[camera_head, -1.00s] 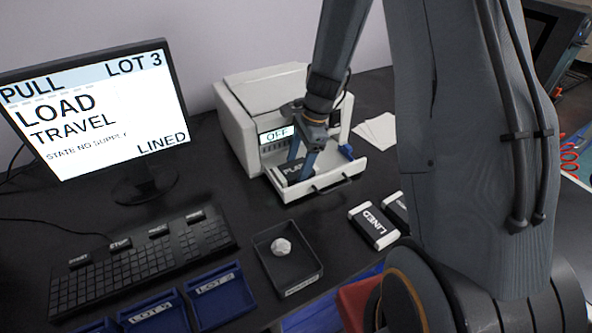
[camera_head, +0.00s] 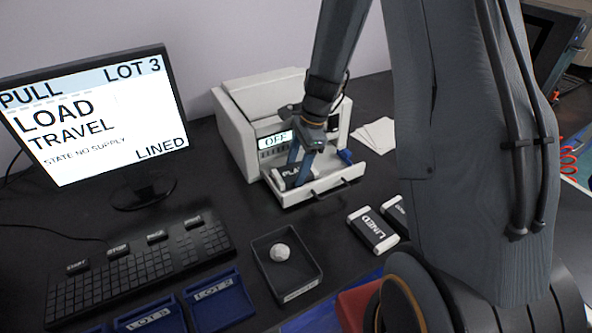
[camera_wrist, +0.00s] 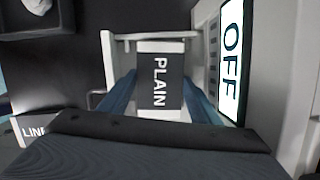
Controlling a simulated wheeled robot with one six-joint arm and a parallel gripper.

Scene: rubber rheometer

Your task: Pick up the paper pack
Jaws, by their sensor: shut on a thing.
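The paper pack labelled PLAIN (camera_wrist: 160,82), dark with white ends, sits in the pulled-out white drawer (camera_head: 322,191) of the printer. It also shows in the head view (camera_head: 296,173), partly hidden by the fingers. My gripper (camera_wrist: 160,100) has its blue fingers on either side of the pack and is shut on it. The pack is at drawer level; whether it is lifted off the drawer floor I cannot tell. Two more packs lie on the table, a LINED pack (camera_head: 373,230) and one partly hidden behind my arm.
The printer (camera_head: 236,125) with its OFF display stands right behind the drawer. White sheets (camera_head: 372,137) lie to its right. A black tray (camera_head: 262,284) holding a crumpled white ball, a keyboard (camera_head: 140,266), a monitor (camera_head: 95,120) and blue lot trays (camera_head: 218,303) are to the left and front.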

